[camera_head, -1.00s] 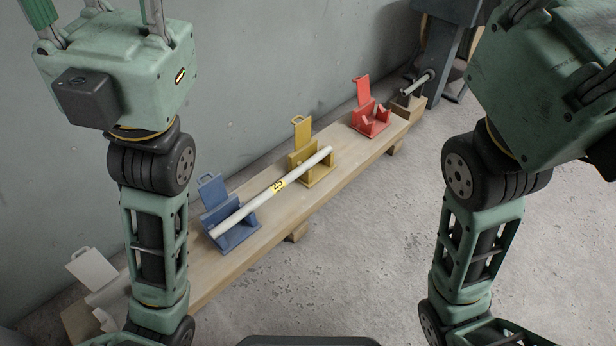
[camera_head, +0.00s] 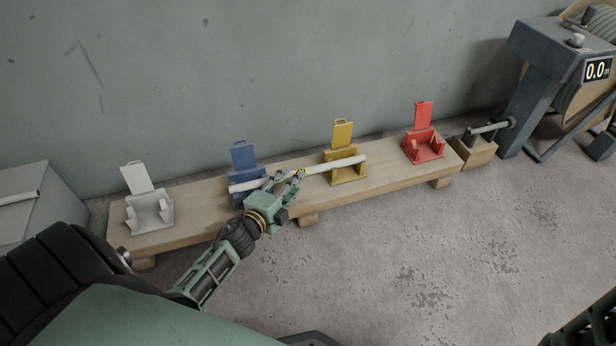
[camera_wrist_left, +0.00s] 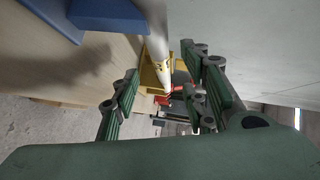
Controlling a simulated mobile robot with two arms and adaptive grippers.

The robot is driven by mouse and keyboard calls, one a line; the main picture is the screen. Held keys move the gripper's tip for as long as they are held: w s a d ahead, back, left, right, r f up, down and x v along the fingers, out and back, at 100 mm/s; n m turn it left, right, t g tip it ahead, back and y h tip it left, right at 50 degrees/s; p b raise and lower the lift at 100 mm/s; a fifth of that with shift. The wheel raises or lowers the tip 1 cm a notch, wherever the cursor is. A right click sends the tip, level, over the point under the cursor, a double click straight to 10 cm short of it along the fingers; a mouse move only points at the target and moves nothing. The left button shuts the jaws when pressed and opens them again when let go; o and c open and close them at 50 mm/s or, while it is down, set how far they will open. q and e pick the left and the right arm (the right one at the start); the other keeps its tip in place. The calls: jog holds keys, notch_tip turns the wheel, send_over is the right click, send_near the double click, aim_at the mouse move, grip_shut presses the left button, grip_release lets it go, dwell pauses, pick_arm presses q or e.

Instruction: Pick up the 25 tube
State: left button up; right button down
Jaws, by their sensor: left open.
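The white 25 tube (camera_head: 343,163) lies across the blue holder (camera_head: 243,156) and the yellow holder (camera_head: 343,134) on the wooden bench. It also shows in the left wrist view (camera_wrist_left: 155,25), with its yellow band partly in sight. My left gripper (camera_head: 285,177) is open at the middle of the tube, between the two holders, and hides part of it. In the left wrist view, the fingers (camera_wrist_left: 160,85) stand apart with the tube seen in the gap between them. I cannot tell whether they touch it. My right gripper is not in view.
The wooden bench (camera_head: 205,202) stands along the grey wall. It also bears a white holder (camera_head: 150,213) and a red holder (camera_head: 423,146). At the right are a wooden block (camera_head: 477,157) with a short rod and a reel machine (camera_head: 545,75). The floor in front is clear.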

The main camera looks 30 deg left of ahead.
pick_arm(q)
jog(key=shift+w+f+b, duration=0.15)
jog(key=shift+w+b, duration=0.15)
jog(key=shift+w, duration=0.25)
jog(key=shift+w+f+b, duration=0.15)
jog(key=shift+w+b, duration=0.1)
jog(key=shift+w, duration=0.25)
jog(key=w+b, duration=0.2)
jog(key=w, duration=0.1)
jog(key=w+b, duration=0.1)
jog(key=shift+w+f, duration=0.3)
jog(key=shift+d, duration=0.1)
jog(key=shift+r, duration=0.1)
jog(key=shift+c, duration=0.2)
grip_shut()
